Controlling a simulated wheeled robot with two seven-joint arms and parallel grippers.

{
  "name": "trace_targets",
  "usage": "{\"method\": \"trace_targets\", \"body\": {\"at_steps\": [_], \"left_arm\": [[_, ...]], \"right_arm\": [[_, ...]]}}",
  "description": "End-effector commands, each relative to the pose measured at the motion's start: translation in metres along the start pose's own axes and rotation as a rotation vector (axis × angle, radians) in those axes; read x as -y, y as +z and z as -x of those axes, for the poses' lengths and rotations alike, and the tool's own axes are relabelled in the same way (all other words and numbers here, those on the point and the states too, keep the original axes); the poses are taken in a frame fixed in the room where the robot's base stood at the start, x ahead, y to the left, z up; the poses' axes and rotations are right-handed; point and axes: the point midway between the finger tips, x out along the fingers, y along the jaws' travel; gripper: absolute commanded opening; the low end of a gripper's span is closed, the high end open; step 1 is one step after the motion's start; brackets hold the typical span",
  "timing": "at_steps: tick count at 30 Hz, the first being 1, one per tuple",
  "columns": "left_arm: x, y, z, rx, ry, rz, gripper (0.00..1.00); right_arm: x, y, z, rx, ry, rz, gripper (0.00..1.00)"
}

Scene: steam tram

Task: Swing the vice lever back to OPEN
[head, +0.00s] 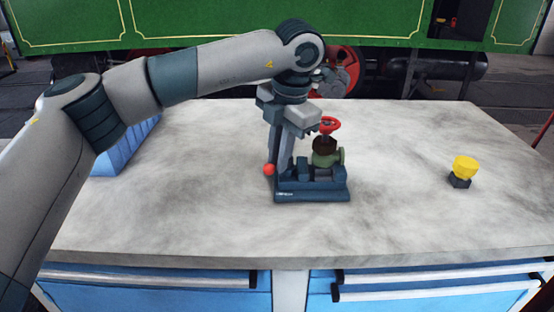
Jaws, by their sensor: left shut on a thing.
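The dark blue-grey vice (318,195) stands on the bench top near the middle. A valve with a green body (325,159), a brown top and a red handwheel (330,124) sits upright in the vice. The vice lever's red ball end (268,169) shows at the vice's left side; the rest of the lever is hidden by my gripper. My left gripper (282,165) points down at the vice's left side, shut on the lever next to the red ball. My right gripper is out of view.
A yellow-topped piece on a dark base (464,168) stands at the right of the bench. A blue ribbed bin (128,148) lies at the left, partly behind my arm. The pale bench top (400,215) is otherwise clear. A green tram side (200,20) stands behind.

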Motion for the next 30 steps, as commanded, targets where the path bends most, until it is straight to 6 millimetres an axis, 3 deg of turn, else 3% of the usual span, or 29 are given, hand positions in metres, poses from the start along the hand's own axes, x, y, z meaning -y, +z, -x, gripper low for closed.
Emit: {"method": "trace_targets", "body": {"at_steps": [9,22,23,24,30], "left_arm": [[0.0016,-0.0005,0.001,-0.025,0.003,0.112,0.0],[0.0026,-0.0008,0.0008,-0.03,0.002,0.12,0.0],[0.0027,-0.0009,0.0007,-0.03,0.001,0.12,0.2],[0.0028,-0.0008,0.0007,-0.03,0.001,0.12,0.3],[0.0036,0.0,0.0005,-0.027,0.0,0.118,0.32]], "right_arm": [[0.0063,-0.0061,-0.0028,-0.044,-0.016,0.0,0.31],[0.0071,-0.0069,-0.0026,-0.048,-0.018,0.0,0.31],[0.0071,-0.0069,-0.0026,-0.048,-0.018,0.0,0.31],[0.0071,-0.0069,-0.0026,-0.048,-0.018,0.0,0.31],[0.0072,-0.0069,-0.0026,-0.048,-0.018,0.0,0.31]]}}
